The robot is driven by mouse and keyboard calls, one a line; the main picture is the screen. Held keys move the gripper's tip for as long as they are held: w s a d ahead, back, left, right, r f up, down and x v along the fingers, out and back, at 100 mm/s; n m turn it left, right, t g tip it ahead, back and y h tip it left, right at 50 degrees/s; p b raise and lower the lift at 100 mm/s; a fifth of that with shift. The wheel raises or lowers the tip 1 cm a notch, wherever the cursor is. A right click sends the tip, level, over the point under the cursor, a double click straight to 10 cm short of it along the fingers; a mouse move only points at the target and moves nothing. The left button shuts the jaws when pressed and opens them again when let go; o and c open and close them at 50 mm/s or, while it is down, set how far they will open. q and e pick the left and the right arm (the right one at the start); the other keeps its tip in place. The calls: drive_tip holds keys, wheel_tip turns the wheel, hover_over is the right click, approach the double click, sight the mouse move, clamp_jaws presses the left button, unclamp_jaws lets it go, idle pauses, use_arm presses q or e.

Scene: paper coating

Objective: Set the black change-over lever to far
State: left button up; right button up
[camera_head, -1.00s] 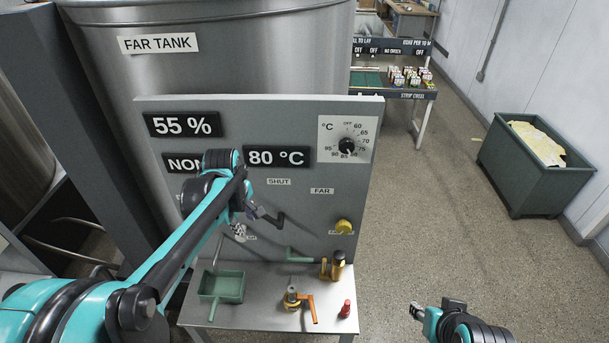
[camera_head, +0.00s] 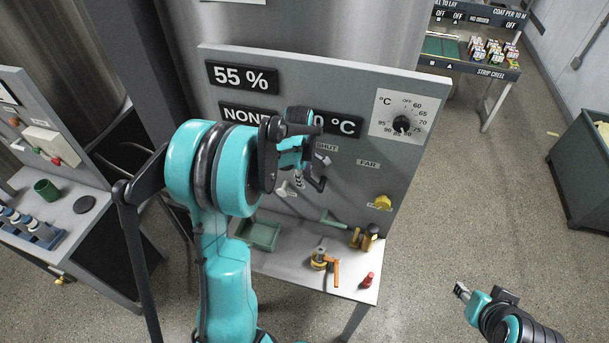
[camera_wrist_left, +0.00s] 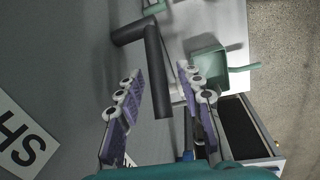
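The black change-over lever (camera_head: 318,183) is on the grey panel, partly hidden by my left gripper (camera_head: 305,168). The FAR label (camera_head: 368,163) is up and right of it; the SHUT label (camera_head: 327,147) is above. In the left wrist view the lever (camera_wrist_left: 152,62) is a bent black bar, its free end reaching between the purple-padded fingers of my left gripper (camera_wrist_left: 164,98). The fingers are open with gaps at both sides. My right gripper (camera_head: 462,291) is low at the right, away from the panel; its opening is too small to judge.
The panel also carries a dial (camera_head: 402,124) and a yellow knob (camera_head: 383,202). Another bench (camera_head: 50,215) stands left.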

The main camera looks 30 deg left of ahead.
use_arm(q)
clamp_jaws()
